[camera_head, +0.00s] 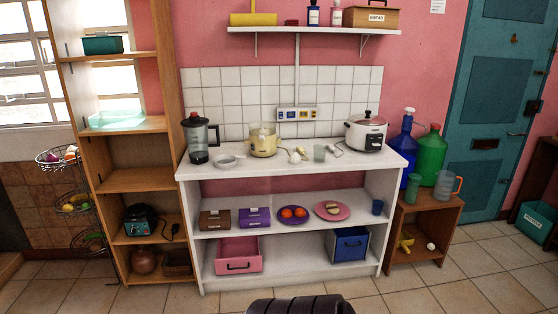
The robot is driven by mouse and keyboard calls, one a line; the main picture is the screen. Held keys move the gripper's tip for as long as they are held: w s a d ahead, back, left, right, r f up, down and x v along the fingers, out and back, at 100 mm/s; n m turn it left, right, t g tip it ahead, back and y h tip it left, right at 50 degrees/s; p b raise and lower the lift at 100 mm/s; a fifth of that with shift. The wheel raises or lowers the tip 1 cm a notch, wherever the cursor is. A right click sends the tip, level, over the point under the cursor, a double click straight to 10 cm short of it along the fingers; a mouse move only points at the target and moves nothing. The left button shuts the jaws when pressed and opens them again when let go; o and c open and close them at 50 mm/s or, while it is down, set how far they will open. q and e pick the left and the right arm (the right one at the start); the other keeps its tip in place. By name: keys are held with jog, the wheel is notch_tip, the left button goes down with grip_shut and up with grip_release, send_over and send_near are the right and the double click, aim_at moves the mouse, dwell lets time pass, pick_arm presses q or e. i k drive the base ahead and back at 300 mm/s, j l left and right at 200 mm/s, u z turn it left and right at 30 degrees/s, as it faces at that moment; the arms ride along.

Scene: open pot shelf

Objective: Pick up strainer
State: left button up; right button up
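A small pale round item with a short handle (228,161) lies on the white counter (345,168), and it looks like the strainer. It sits between the dark blender (199,140) on its left and the cream-coloured appliance (263,141) on its right. It appears to lie flat, and its mesh is too small to make out. Neither of my grippers shows in this view, and nothing touches the strainer.
A tall wooden shelf (138,181) rises close on the left. A low wooden stand (424,228) with bottles is at right. Tiled floor (405,296) lies open in front.

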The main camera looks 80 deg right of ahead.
aim_at(229, 159)
jog(key=z, duration=2.35)
jog(key=i+j+z, duration=0.6)
jog(key=j+z, duration=0.15)
